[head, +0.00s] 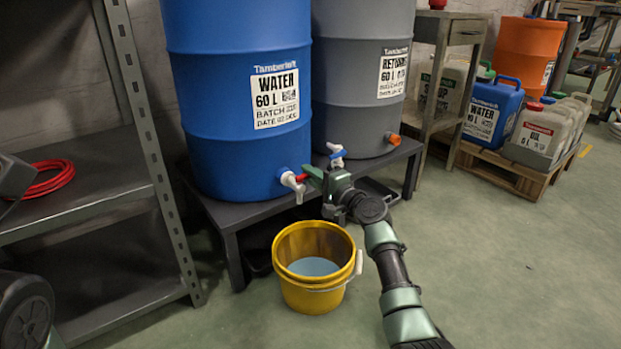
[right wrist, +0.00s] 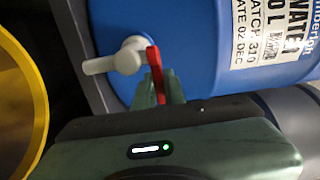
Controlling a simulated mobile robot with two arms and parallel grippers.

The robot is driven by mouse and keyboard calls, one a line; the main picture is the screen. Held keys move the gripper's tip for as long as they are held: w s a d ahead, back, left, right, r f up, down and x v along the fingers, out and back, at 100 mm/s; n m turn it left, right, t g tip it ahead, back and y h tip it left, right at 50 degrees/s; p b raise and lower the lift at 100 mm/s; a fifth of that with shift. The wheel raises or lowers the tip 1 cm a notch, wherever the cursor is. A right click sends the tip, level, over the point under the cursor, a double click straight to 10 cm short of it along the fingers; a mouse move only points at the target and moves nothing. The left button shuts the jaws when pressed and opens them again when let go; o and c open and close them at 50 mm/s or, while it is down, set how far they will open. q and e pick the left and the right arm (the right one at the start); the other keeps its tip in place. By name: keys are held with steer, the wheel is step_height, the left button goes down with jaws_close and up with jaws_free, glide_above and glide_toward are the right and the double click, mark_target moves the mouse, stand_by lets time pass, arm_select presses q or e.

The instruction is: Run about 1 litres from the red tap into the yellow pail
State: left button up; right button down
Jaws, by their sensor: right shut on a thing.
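The red tap, a white body with a red lever (head: 302,178), sits low on the blue water drum (head: 235,150). My right gripper (head: 313,176) is shut on the red lever, which lies across the downward spout; the lever also shows in the right wrist view (right wrist: 154,62). The white spout (right wrist: 100,66) is in full view there. The yellow pail (head: 285,295) stands upright on the floor below the tap, with pale bluish water (head: 313,266) in its bottom. I cannot make out a stream between spout and pail. My left gripper's fingers are not visible.
A grey drum (head: 360,80) stands beside the blue one on a dark low stand (head: 232,215). A blue-handled tap (head: 337,156) is close behind my right gripper. A metal shelf (head: 80,195) with a red hose (head: 45,180) is at left.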

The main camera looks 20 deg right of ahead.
steer(key=c, duration=1.5)
jaws_free()
steer(key=p+v, duration=0.4)
steer(key=v, duration=0.3)
steer(key=shift+s+d+p, duration=0.1)
steer(key=shift+s+p, duration=0.3)
